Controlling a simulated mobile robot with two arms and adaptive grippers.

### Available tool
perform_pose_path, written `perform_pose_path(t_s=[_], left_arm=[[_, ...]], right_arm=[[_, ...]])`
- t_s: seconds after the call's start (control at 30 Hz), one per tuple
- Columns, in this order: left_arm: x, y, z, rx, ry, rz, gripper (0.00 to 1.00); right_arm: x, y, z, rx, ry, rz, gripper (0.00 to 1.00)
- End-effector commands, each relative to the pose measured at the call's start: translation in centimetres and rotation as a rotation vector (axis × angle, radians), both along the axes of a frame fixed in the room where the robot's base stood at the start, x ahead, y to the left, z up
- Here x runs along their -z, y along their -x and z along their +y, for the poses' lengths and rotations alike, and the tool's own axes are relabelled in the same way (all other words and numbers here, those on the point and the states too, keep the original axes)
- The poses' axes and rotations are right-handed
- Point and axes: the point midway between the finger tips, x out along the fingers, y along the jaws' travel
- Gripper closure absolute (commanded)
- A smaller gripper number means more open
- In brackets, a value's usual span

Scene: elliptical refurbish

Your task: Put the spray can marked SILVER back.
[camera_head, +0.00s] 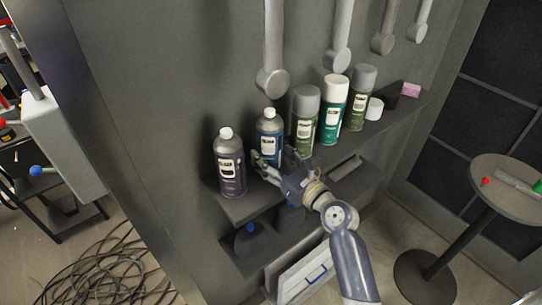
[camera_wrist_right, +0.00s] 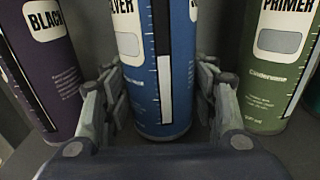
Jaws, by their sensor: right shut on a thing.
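The blue spray can (camera_head: 268,138) stands upright on the shelf (camera_head: 246,205), second from the left in the row. In the right wrist view the blue can (camera_wrist_right: 158,75) carries a label whose visible letters end in "LVER". My right gripper (camera_head: 277,172) is at the can's lower half, and in the wrist view its fingers (camera_wrist_right: 160,100) are on both sides of it, shut on it. The can's base seems to be at the shelf surface. My left gripper is not in view.
A purple can marked BLACK (camera_wrist_right: 45,65) stands close on the left. A green can marked PRIMER (camera_wrist_right: 278,70) stands on the right. More cans, including a teal one (camera_head: 331,110), continue along the shelf. A round table (camera_head: 500,200) stands at right.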

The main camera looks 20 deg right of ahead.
Motion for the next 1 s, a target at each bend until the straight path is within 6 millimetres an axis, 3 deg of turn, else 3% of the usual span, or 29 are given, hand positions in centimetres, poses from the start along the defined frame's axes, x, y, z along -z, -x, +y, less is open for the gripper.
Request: perform_pose_path(t_s=[0.37,0.4,0.47,0.5,0.9,1.0], left_arm=[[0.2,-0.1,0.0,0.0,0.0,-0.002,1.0],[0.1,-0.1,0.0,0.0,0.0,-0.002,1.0],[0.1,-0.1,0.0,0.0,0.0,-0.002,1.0],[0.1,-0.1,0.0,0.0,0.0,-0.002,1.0],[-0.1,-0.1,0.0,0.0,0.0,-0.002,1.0],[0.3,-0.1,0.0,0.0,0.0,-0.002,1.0]], right_arm=[[0.4,0.0,0.0,0.0,-0.001,-0.003,0.75],[0.5,0.0,0.0,0.0,0.0,-0.001,0.42],[0.4,0.0,0.0,0.0,0.0,-0.001,0.29],[0.5,0.0,0.0,0.0,0.0,-0.001,0.27],[0.0,0.1,0.0,0.0,0.0,-0.001,0.27],[0.4,1.3,-0.5,0.001,-0.001,0.0,0.27]])
